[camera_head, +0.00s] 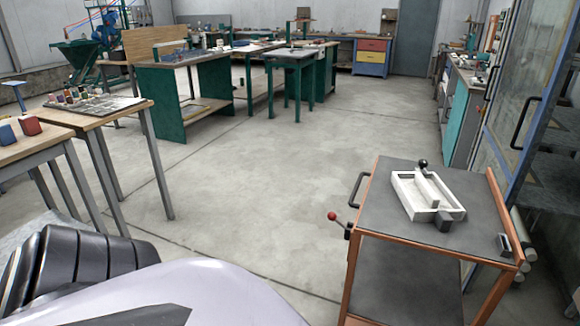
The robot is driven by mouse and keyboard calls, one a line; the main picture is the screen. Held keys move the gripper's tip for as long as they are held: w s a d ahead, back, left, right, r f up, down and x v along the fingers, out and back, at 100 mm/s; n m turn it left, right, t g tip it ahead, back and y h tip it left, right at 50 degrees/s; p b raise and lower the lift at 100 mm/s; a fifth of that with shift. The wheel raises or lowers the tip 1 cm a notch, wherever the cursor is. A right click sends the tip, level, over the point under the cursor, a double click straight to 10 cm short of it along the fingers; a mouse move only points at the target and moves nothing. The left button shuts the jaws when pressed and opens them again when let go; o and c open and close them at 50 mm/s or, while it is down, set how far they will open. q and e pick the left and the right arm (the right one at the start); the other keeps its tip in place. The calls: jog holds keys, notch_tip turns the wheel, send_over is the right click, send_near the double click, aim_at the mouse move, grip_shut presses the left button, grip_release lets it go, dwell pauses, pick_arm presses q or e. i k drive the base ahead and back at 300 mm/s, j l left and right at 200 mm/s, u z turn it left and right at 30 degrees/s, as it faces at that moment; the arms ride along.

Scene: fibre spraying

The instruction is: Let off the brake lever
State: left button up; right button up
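A cart (398,238) with an orange frame and a dark grey top stands at the lower right. A lever with a red ball knob (332,215) sticks out from the cart's left side, near its front left corner. It looks like the brake lever; its dark rod slants down to a small black mount at the cart's edge. A black push handle (356,190) is on the same side, farther back. Neither of my grippers shows. Only parts of my own body fill the lower left.
A white tray-like fixture (408,200) with a black knob sits on the cart top. A glass-doored cabinet (520,115) stands close at the right. Wooden-topped tables (85,118) stand at the left. The concrete floor (270,180) left of the cart is clear.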

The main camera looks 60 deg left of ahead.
aim_at(332, 216)
jog(key=j+u, duration=0.1)
jog(key=u, duration=1.6)
